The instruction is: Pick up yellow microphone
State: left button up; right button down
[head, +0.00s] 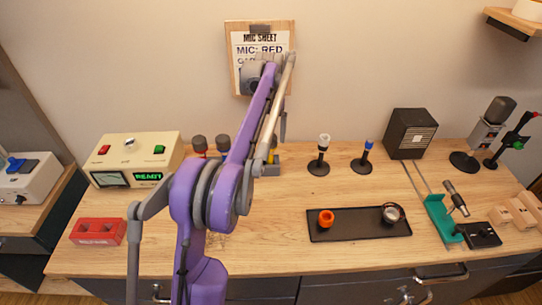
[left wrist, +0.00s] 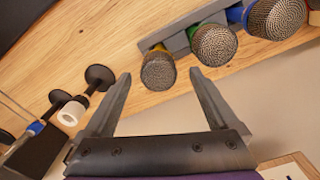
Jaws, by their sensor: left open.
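The yellow microphone (left wrist: 158,70) has a grey mesh head and a yellow collar. In the left wrist view it is the leftmost in a grey rack (left wrist: 180,39), beside a green-collared microphone (left wrist: 213,45) and a blue-collared one (left wrist: 275,18). My left gripper (left wrist: 159,76) is open, and the yellow microphone's head appears between its fingertips. I cannot tell the remaining depth, and no grip shows. In the head view my left arm hides most of the rack; only a bit of yellow (head: 276,152) shows beside it. My right gripper is not in view.
Two small stands, one with a white top (head: 323,141) and one with a blue top (head: 369,146), are right of the rack. A black tray (head: 360,231) holds an orange ring and a metal piece. A cream device (head: 137,157) and a red block (head: 98,231) are at left.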

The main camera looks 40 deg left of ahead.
aim_at(270, 149)
pick_arm(q)
jog(key=shift+d+f, duration=0.1)
jog(key=shift+f, duration=3.4)
grip_shut()
